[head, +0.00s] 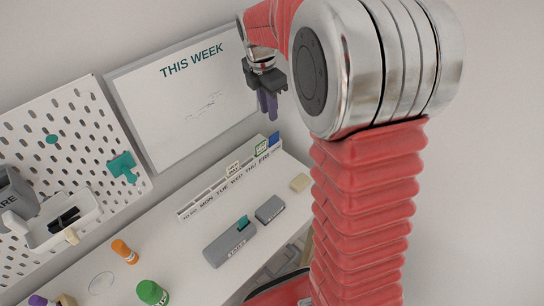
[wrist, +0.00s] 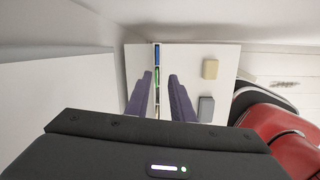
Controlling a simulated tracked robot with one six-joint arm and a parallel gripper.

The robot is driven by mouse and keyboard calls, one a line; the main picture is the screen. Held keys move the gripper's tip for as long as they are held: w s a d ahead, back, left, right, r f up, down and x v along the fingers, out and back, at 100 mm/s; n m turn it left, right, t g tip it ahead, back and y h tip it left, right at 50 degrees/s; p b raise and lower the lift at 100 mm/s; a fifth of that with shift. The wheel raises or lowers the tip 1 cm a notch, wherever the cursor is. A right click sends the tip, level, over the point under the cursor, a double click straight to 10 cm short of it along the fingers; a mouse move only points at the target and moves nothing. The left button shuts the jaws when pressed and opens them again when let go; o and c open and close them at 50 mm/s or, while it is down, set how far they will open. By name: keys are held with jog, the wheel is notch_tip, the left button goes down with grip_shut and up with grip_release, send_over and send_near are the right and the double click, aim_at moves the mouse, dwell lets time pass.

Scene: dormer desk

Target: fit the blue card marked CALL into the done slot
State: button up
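A blue card (head: 274,139) stands at the far right end of a long white weekday rack (head: 215,192); its marking is too small to read. It also shows as a narrow blue strip in the wrist view (wrist: 157,54). My gripper (head: 268,112) hangs above the rack's right end, fingers down, near the whiteboard. In the wrist view my gripper (wrist: 160,82) has its two purple fingers apart and nothing between them. The blue card lies beyond the fingertips. I cannot pick out a slot labelled done; small print at the rack's left end is unreadable.
A green card (head: 261,148) stands beside the blue one, and a cream card (head: 233,168) farther left. A long grey box (head: 228,246) holds a teal piece. A small grey box (head: 269,209) and cream block (head: 300,183) sit in front. A whiteboard (head: 185,95) hangs behind.

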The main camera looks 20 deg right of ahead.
jog(key=s+a+r+m+t, duration=0.1)
jog(key=s+a+r+m, duration=0.1)
jog(key=s+m, duration=0.5)
jog(key=s+a+r+m+t+y, duration=0.1)
jog(key=s+a+m, duration=0.3)
jog(key=s, duration=0.6)
jog(key=s+a+r+m+t, duration=0.2)
jog(key=s+a+m, duration=0.2)
jog(key=s+m, duration=0.5)
jog(key=shift+s+r+m+t, duration=0.15)
jog(key=shift+r+m+t, duration=0.15)
jog(key=shift+r, duration=0.1)
